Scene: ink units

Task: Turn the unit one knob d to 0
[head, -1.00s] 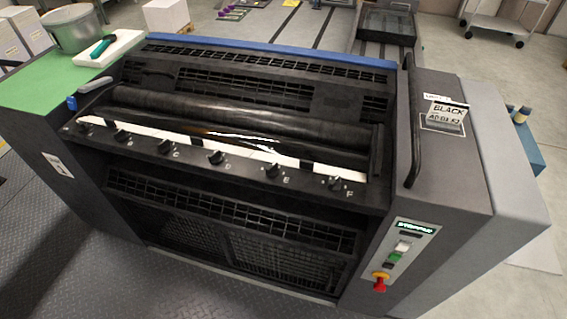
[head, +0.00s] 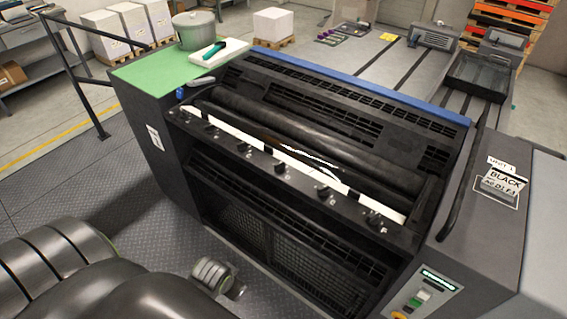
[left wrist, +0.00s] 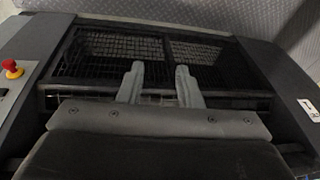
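Unit one (head: 500,185) is a dark grey machine with a "UNIT 1" and "BLACK" label on its right top. A row of black knobs runs along its front ledge below a white strip. Knob d (head: 281,168) is the fourth from the left. Its letter and exact setting are too small to read now. My left gripper (left wrist: 160,83) shows in the left wrist view with two grey fingers apart and nothing between them. They lie over the unit's dark front, clear of any knob I can make out. My right gripper is in neither view.
A control panel with a lit display (head: 438,280) is at the unit's right front. A red stop button (left wrist: 12,69) shows in the left wrist view. A pot (head: 195,30) and a white tray (head: 215,52) stand on the green top. A black handrail (head: 462,185) rises at right.

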